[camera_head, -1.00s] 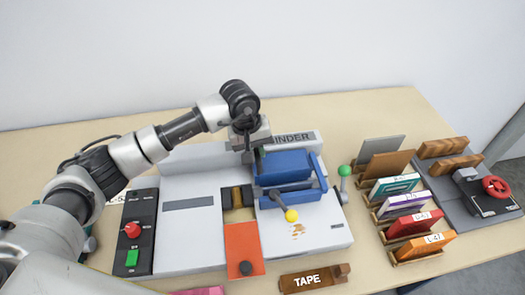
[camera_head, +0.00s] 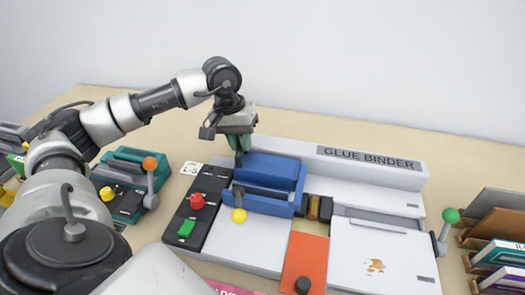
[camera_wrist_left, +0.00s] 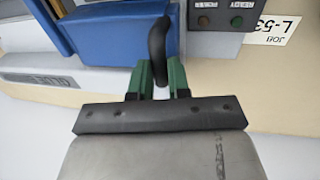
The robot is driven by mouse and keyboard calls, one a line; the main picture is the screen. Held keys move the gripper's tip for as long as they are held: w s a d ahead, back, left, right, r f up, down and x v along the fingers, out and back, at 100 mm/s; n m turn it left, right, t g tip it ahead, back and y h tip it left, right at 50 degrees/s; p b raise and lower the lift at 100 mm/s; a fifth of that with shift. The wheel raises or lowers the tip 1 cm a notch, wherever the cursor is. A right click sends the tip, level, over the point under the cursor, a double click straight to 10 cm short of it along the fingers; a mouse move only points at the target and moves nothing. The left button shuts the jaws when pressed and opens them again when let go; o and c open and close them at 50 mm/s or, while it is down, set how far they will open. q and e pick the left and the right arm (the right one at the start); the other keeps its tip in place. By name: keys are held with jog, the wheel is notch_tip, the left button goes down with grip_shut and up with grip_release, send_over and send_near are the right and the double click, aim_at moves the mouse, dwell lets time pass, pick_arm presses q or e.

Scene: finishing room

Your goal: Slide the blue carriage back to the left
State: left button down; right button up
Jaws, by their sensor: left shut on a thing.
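The blue carriage (camera_head: 272,172) sits at the left end of the white glue binder (camera_head: 375,190), close beside the dark control panel (camera_head: 190,230). A lever with a yellow knob (camera_head: 239,215) is at its front left. My left gripper (camera_head: 240,154) is at the carriage's back left corner. In the left wrist view the green fingers (camera_wrist_left: 160,75) are shut on a black curved handle (camera_wrist_left: 158,45) beside the blue carriage (camera_wrist_left: 112,27). The fingertips are partly hidden in the head view. My right gripper is not in view.
The control panel has a red knob and a green button. A teal device (camera_head: 128,180) with an orange-knobbed lever stands left of it. An orange plate (camera_head: 304,262) lies at the binder's front. The binder's right bed is clear apart from brown marks (camera_head: 375,265).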

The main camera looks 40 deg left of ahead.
pick_arm(q)
jog(key=shift+s+a+r, duration=0.1)
jog(key=shift+a, duration=0.25)
jog(key=c, duration=1.4)
grip_release()
jog(key=shift+a, duration=0.1)
jog(key=o, duration=0.3)
jog(key=shift+s+a, duration=0.1)
jog(key=shift+a, duration=0.05)
notch_tip(320, 180, up, 11)
jog(key=a, duration=0.2)
jog(key=shift+s+f, duration=0.2)
jog(key=shift+s, duration=0.2)
